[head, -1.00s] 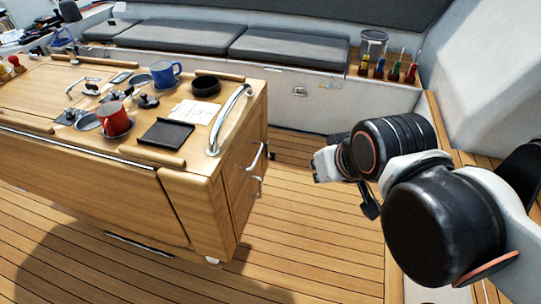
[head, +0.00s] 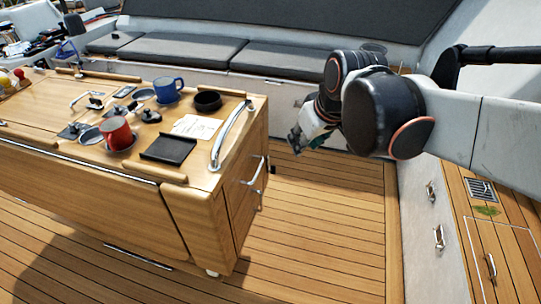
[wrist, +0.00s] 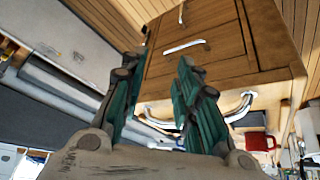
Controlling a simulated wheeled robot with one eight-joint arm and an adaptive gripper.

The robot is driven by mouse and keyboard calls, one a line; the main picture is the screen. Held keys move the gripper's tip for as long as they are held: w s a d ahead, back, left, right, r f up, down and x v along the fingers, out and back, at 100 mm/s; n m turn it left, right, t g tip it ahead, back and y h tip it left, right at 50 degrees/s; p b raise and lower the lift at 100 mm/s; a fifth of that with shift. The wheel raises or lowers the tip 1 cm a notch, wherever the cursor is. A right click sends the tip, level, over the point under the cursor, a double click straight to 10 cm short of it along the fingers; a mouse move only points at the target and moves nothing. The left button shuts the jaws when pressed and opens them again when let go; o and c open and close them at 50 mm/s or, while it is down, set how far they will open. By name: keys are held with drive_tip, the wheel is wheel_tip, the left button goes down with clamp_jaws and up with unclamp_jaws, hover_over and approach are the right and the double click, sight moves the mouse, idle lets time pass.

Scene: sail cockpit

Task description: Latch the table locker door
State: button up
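The wooden table (head: 185,190) stands at the left in the head view. Its right end carries the locker door (head: 235,205), seen at a steep angle, and silver handles, an upper one (head: 254,170) and a lower one (head: 261,194). The wrist view shows this end upside down, with the upper handle (wrist: 185,47) and lower handle (wrist: 181,12) on wood panels. I cannot tell whether the door is fully flush or latched. My gripper (head: 298,143) is right of the table end, apart from it. Its green-padded fingers (wrist: 155,100) are open and empty in the wrist view.
A curved grab rail (head: 232,133) rises at the table's right edge. A red mug (head: 117,133), a blue mug (head: 168,90), a black bowl (head: 207,101) and a black tray (head: 168,148) are on top. Free deck (head: 320,220) lies right of the table; cushioned benches (head: 190,50) line the back.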

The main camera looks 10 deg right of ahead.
drive_tip(key=w+d+f+n+g+y+p, duration=0.1)
drive_tip(key=w+f+n, duration=0.1)
drive_tip(key=w+f, duration=0.45)
drive_tip(key=w+d+f+n+g+p, duration=0.15)
drive_tip(key=w+f, duration=0.25)
drive_tip(key=w, duration=0.6)
drive_tip(key=w+d+f+n+y+p, duration=0.1)
drive_tip(key=w+d+f+n, duration=0.15)
drive_tip(key=w+f, duration=0.4)
drive_tip(key=w+a+f+n+b, duration=0.1)
drive_tip(key=w+f, duration=0.1)
drive_tip(key=f, duration=0.5)
drive_tip(key=w+a+f+n+b, duration=0.1)
drive_tip(key=w+f+b, duration=0.1)
drive_tip(key=f, duration=0.6)
drive_tip(key=w+a+f+n+g+y+b, duration=0.1)
drive_tip(key=w+f, duration=0.3)
drive_tip(key=f, duration=0.3)
drive_tip(key=shift+w+a+f+b, duration=0.2)
drive_tip(key=shift+a+f+b, duration=0.1)
drive_tip(key=shift+a, duration=0.1)
clamp_jaws()
